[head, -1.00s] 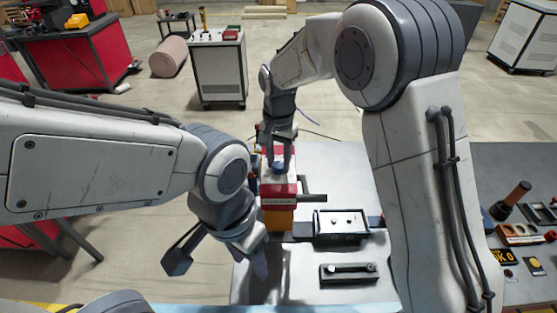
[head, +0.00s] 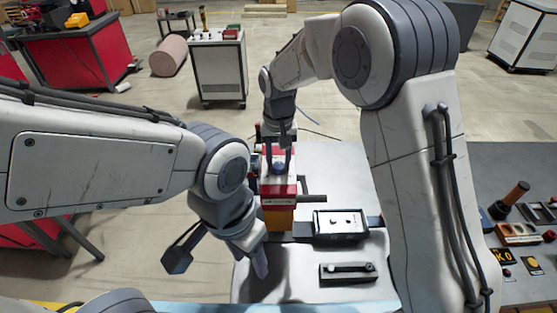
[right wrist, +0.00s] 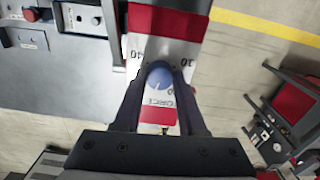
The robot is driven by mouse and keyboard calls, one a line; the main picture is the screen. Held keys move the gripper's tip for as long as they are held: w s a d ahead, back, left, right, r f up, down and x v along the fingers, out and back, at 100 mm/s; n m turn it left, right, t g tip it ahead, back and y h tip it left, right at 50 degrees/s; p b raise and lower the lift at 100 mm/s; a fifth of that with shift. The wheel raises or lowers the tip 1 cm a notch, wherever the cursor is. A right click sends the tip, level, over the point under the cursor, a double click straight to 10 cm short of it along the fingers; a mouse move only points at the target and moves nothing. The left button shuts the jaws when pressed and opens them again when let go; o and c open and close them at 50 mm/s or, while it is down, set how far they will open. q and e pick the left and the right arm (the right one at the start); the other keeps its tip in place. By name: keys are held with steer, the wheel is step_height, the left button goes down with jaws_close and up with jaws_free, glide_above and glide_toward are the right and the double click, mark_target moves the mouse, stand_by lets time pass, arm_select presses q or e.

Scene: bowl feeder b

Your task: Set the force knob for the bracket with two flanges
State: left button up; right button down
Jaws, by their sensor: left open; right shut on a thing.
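The blue force knob (right wrist: 159,76) sits on the white and red top of the press-like machine (right wrist: 165,25). In the right wrist view a light pointer line crosses the knob, with printed "40" left of it, "30" right of it and "FORCE" lettering below. My right gripper (right wrist: 159,85) is shut on the knob from both sides; in the head view it stands over the machine (head: 278,190), with the knob (head: 280,169) partly hidden. My left gripper (head: 218,262) is open and empty, low and left of the machine. I cannot make out a two-flange bracket.
A black-rimmed tray (head: 340,238) with small light pieces lies right of the machine. The grey table (head: 345,165) is clear behind. A panel with buttons (head: 535,285) is at far right, beyond my right arm.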

steer(key=n, duration=0.5)
steer(key=shift+r+n, duration=0.1)
steer(key=shift+n, duration=0.2)
steer(key=shift+w+n+p, duration=0.1)
steer(key=shift+n+p, duration=0.3)
steer(key=shift+n, duration=1.8)
steer(key=shift+c, duration=2.4)
jaws_free()
